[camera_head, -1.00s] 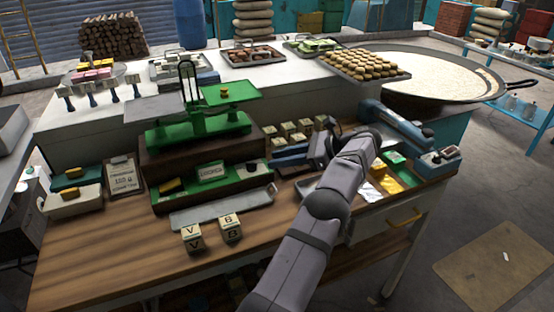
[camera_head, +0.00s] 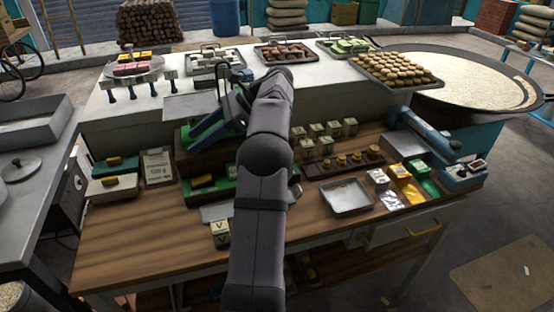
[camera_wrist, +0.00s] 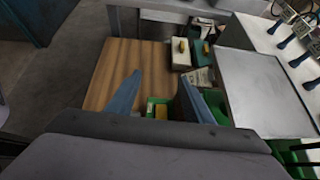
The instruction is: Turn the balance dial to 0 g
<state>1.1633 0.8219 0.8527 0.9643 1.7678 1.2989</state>
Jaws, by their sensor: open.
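The green balance (camera_head: 197,130) stands at the back left of the wooden bench, largely hidden behind my arm in the head view. Its grey left pan (camera_head: 190,107) shows, and the same flat grey plate fills the right of the wrist view (camera_wrist: 262,90). My gripper (camera_head: 214,118) is at the balance, over its upper part. In the wrist view my gripper (camera_wrist: 160,95) has its two blue fingers spread, with nothing between their tips. A green base with a yellow piece (camera_wrist: 158,108) shows below between them. I cannot make out the dial or its reading.
A paper card (camera_head: 157,166) and blocks with yellow tops (camera_head: 113,184) stand left of the balance. A metal tray (camera_head: 347,197) and coloured packets (camera_head: 407,183) lie to the right. The front left bench top is clear.

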